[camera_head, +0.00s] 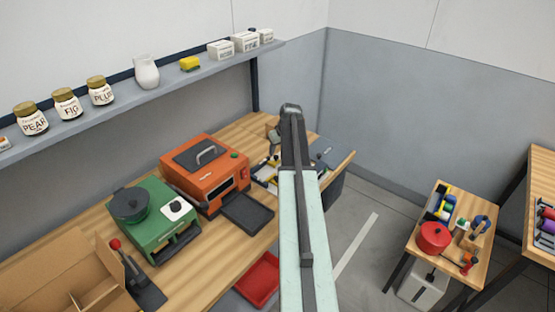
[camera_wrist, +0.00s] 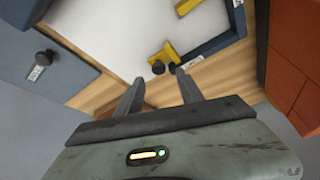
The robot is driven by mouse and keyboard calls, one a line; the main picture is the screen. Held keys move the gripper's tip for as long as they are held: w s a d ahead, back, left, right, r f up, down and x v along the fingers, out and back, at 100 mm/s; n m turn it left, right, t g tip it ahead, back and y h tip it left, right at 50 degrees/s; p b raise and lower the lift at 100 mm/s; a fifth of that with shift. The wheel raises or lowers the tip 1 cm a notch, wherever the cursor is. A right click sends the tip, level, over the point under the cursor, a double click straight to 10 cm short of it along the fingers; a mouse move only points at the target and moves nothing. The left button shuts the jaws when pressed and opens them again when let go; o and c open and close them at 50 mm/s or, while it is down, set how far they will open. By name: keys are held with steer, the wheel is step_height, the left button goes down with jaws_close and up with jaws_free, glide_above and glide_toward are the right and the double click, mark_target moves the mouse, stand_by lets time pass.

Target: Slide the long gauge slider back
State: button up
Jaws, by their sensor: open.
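A white board in a blue-grey frame (camera_wrist: 215,42) lies on the wooden bench in the wrist view. It holds a yellow piece (camera_wrist: 164,51) with dark round knobs (camera_wrist: 158,67) at its near end, and another yellow piece (camera_wrist: 187,6) farther off. I cannot tell for sure which one is the long gauge slider. My gripper (camera_wrist: 158,77) is open and empty, its fingertips just short of the dark knobs; I cannot tell whether they touch. In the head view the board (camera_head: 265,172) is partly hidden behind my arm.
A blue-grey panel with a black knob (camera_wrist: 44,57) and small label is left of the board in the wrist view. An orange machine (camera_head: 205,170) with a dark tray (camera_head: 247,212) stands beside the board in the head view. A green machine (camera_head: 155,222) is farther left.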

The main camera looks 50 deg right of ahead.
mark_target(276, 156)
steer(key=b+x, duration=0.2)
steer(key=x, duration=0.2)
steer(key=shift+f+b, duration=0.1)
steer(key=shift+b, duration=0.2)
steer(key=shift+s, duration=0.1)
jaws_close()
steer(key=shift+d, duration=0.1)
stand_by(0.9)
